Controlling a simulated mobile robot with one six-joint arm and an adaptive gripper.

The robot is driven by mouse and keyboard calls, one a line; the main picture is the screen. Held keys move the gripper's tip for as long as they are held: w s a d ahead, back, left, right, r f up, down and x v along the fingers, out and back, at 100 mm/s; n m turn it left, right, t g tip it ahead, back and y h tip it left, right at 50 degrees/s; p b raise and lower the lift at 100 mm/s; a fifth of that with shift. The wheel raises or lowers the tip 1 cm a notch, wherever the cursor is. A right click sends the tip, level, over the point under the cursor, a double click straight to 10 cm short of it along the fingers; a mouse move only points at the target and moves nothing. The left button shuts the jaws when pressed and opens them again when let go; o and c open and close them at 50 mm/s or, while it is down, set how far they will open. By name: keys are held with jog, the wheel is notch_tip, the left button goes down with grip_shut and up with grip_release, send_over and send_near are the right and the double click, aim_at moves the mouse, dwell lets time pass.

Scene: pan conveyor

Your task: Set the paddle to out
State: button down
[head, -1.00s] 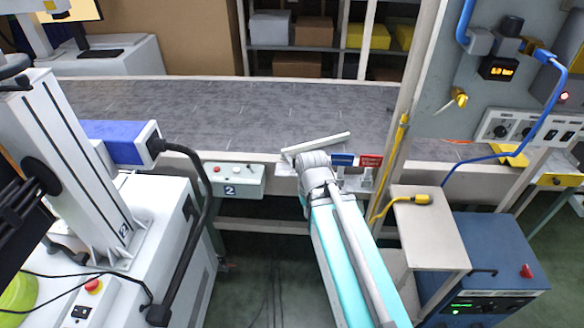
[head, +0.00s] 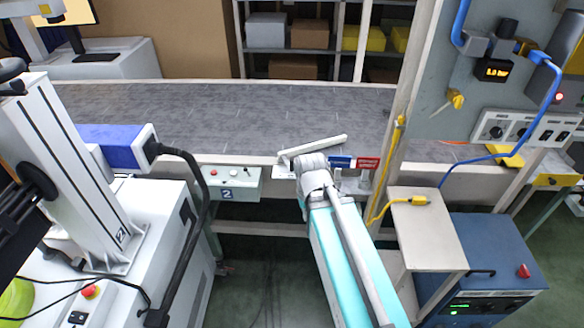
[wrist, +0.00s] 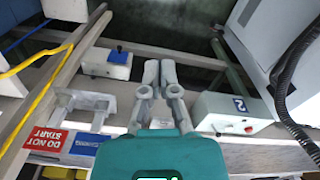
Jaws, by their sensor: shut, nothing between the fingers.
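A pale bar (head: 313,146), which looks like the paddle, lies at a slant over the near edge of the grey conveyor belt (head: 190,110). Its lower left end and pivot are partly hidden by my arm. My gripper (wrist: 159,66) points away from the wrist camera, its two fingers together and empty, over the dark gap by the conveyor frame. In the head view my gripper is hidden behind my wrist. A grey bracket (wrist: 89,101) stands left of the fingers in the wrist view. I cannot read the paddle's setting.
A red "do not start" tag (wrist: 48,138) and a blue tag (wrist: 85,148) hang beside the bracket. A control box marked 2 (head: 228,183) is left of my arm. A post with a yellow cable (head: 396,150) and a small shelf (head: 430,228) stand right.

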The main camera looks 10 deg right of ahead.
jog(key=c, duration=1.4)
grip_release()
jog(key=c, duration=1.1)
grip_release()
jog(key=shift+c, duration=0.2)
jog(key=shift+o, duration=1)
jog(key=shift+w+r, duration=0.1)
jog(key=shift+w, duration=0.15)
jog(key=o, duration=0.4)
jog(key=shift+w+r+p, duration=0.2)
jog(key=shift+w+p, duration=0.05)
jog(key=shift+w, duration=0.35)
jog(key=shift+w+r+p, duration=0.2)
jog(key=shift+w+p, duration=0.05)
jog(key=shift+w, duration=0.35)
jog(key=shift+c, duration=0.2)
notch_tip(320, 180, up, 7)
jog(key=n+p, duration=0.5)
jog(key=p, duration=0.2)
send_over(292, 170)
jog(key=w, duration=0.1)
jog(key=shift+r, duration=0.1)
jog(key=shift+d, duration=0.1)
notch_tip(292, 170, down, 14)
jog(key=b, duration=1.3)
jog(key=shift+b, duration=0.3)
